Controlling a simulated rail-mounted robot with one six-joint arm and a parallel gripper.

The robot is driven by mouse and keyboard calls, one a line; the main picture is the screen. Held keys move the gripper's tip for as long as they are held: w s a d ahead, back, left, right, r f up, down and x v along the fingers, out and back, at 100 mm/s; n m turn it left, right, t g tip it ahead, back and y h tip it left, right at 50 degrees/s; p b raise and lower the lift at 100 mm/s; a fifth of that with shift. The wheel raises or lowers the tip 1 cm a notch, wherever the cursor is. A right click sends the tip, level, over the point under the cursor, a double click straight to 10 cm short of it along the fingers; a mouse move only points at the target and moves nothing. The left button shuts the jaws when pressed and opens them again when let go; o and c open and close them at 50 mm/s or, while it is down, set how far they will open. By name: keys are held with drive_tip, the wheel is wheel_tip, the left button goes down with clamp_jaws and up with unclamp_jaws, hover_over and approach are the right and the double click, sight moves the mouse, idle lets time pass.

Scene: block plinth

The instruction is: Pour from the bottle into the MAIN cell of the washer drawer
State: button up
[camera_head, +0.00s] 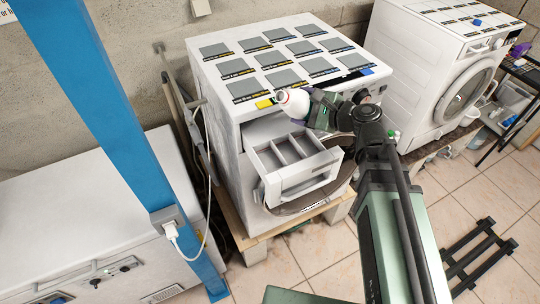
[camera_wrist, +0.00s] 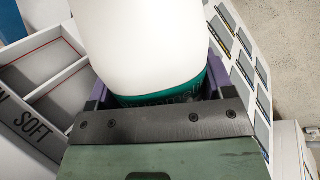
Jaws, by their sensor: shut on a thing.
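The bottle (camera_wrist: 145,40) is white with a green band and fills the middle of the wrist view. My gripper (camera_wrist: 158,92) is shut around it, with purple fingers at both sides. In the head view the bottle (camera_head: 295,102) looks tilted, its reddish end toward the left, near the washer's front top edge. The washer drawer (camera_head: 300,190) is pulled out below and left of it, with narrow cells side by side. In the wrist view the drawer (camera_wrist: 40,125) shows the word SOFT and a partial word ending in N at the left edge. The bottle's contents are hidden.
The washer (camera_head: 225,105) has several grey labelled panels on top. A second washer (camera_head: 425,65) stands at the right. A blue post (camera_head: 105,110) and a white cabinet (camera_head: 90,220) are at the left. A dark rack (camera_head: 480,255) lies on the tiled floor.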

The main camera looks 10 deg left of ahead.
sight(306, 114)
drive_tip(key=shift+w+f, duration=0.1)
drive_tip(key=shift+f, duration=0.5)
drive_tip(key=shift+w+r, duration=0.1)
drive_tip(key=shift+w+d+f+n+b, duration=0.15)
drive_tip(key=shift+f+n+b, duration=0.4)
drive_tip(key=shift+f, duration=0.15)
drive_tip(key=shift+w+d+f+n+t+h+b, duration=0.15)
drive_tip(key=shift+f+n+h+b, duration=0.1)
drive_tip(key=shift+f+n, duration=0.1)
drive_tip(key=shift+w+d+f+n+t+h+b, duration=0.1)
drive_tip(key=shift+f+n+t+h+b, duration=0.05)
drive_tip(key=shift+f+n+h+b, duration=0.15)
idle(1.8)
drive_tip(key=shift+w+d+r+n+h+p, duration=0.15)
drive_tip(key=shift+w+n+h+p, duration=0.1)
drive_tip(key=shift+n+p, duration=0.2)
idle(2.0)
drive_tip(key=shift+s+n+t, duration=0.3)
drive_tip(key=shift+n+t, duration=0.1)
drive_tip(key=shift+n, duration=0.05)
idle(1.2)
